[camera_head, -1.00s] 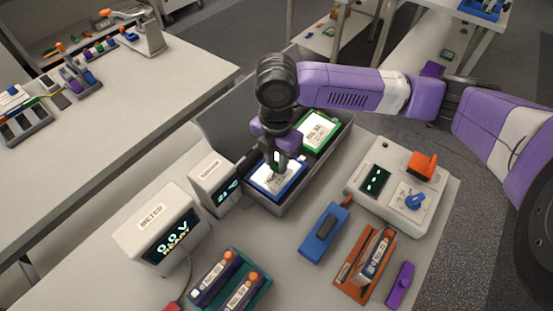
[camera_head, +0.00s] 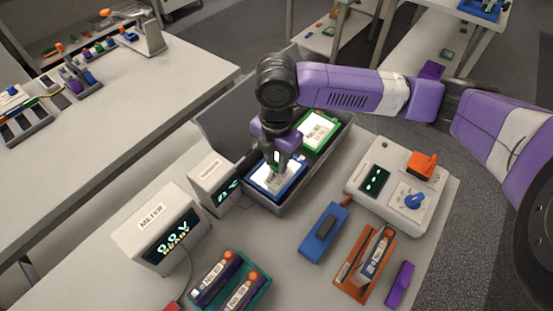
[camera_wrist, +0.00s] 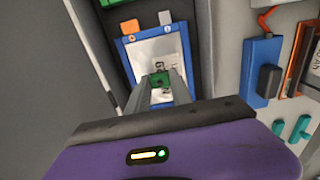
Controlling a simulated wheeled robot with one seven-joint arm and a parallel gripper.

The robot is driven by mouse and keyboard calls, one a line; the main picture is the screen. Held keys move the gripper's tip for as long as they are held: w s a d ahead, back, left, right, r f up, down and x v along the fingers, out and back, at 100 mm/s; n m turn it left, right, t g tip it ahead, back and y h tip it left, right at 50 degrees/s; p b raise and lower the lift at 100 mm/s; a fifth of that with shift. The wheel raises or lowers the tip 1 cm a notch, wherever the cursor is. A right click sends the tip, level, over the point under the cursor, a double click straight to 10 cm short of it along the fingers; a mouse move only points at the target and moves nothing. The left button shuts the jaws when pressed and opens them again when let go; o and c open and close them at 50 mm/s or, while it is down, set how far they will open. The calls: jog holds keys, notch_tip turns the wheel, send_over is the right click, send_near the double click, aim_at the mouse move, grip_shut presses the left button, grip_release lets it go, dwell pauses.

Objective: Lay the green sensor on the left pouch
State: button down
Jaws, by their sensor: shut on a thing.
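My gripper (camera_head: 275,162) is shut on the green sensor (camera_head: 275,157), which also shows between the fingers in the wrist view (camera_wrist: 160,80). The sensor is small and green with a dark middle. It is over the pouch in the blue frame (camera_head: 269,187), the left of two pouches in the grey tray. This pouch has a white face with dark print, and in the wrist view (camera_wrist: 133,52) an orange tab and a grey tab show at its far edge. I cannot tell whether the sensor touches it. The other pouch (camera_head: 318,131) lies in a green frame to the right.
The grey tray (camera_head: 283,208) has raised walls close around the pouches. The meter (camera_head: 160,230) and a smaller display box (camera_head: 213,183) stand to the left. A control box (camera_head: 385,190) stands to the right. A blue clamp-like block (camera_head: 324,233) and an orange holder (camera_head: 352,280) lie in front.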

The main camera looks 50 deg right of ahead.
jog(key=shift+f+b, duration=0.4)
jog(key=shift+f, duration=0.15)
dwell(0.4)
jog(key=c, duration=1.1)
grip_release()
jog(key=shift+o, duration=0.2)
notch_tip(320, 180, up, 8)
jog(key=shift+f+b, duration=0.1)
jog(key=shift+b, duration=0.3)
